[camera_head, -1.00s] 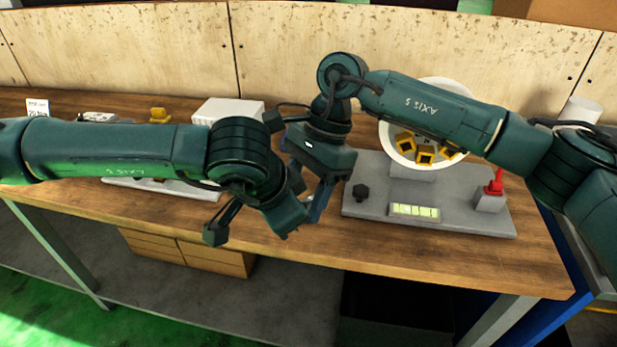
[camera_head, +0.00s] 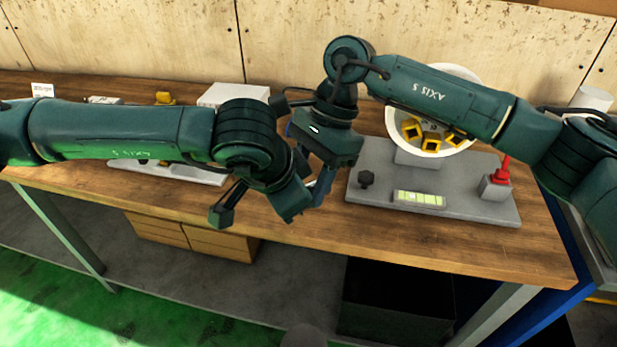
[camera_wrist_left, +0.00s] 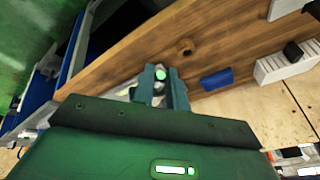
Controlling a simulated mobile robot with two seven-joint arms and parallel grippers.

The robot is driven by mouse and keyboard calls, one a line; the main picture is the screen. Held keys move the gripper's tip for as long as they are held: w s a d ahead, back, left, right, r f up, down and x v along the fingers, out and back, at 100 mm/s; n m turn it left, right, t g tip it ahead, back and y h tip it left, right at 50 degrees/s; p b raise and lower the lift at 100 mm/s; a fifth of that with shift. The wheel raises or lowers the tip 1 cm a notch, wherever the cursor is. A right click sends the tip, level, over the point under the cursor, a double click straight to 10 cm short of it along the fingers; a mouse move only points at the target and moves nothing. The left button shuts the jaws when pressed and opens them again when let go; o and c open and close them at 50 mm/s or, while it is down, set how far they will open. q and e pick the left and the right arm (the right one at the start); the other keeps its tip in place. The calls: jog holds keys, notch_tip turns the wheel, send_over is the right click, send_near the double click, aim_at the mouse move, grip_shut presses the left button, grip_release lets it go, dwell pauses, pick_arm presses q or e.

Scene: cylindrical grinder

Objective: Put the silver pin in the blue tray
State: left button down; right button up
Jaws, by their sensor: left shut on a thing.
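My left gripper (camera_wrist_left: 160,88) is shut on a small pale, shiny piece, which looks like the silver pin (camera_wrist_left: 160,74); its round end shows between the fingertips in the left wrist view. A small blue block-like thing, perhaps the blue tray (camera_wrist_left: 217,79), lies on the table to the right of the fingers in the wrist view. My right gripper (camera_head: 324,185) is close beside the left wrist, partly covered, so its opening is unclear.
A grey grinder base (camera_head: 470,201) with a red lever (camera_head: 502,172) and a white round bowl (camera_head: 463,146) holding several yellow-black pieces stands on the right. A white box (camera_head: 233,95) is behind the left arm.

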jog(key=shift+o, duration=0.6)
jog(key=v, duration=1.2)
jog(key=s+a+r+n+g+h, duration=0.1)
jog(key=s+a+r+n+h, duration=0.1)
jog(key=a+r+n, duration=0.75)
pick_arm(q)
jog(key=s+a+r+n+y, duration=0.3)
jog(key=s+a+r+n, duration=0.2)
jog(key=a+r+n, duration=0.3)
jog(key=shift+v, duration=0.9)
pick_arm(e)
jog(key=s+a+f+m, duration=0.1)
jog(key=s+f, duration=0.1)
jog(key=f, duration=0.4)
jog(key=s+a+f+m, duration=0.1)
jog(key=s+a+f, duration=0.1)
jog(key=f, duration=0.4)
jog(key=shift+s+f+m+g, duration=0.15)
jog(key=shift+s+m+g, duration=0.05)
jog(key=shift+m+g, duration=0.15)
pick_arm(q)
jog(key=shift+a, duration=0.1)
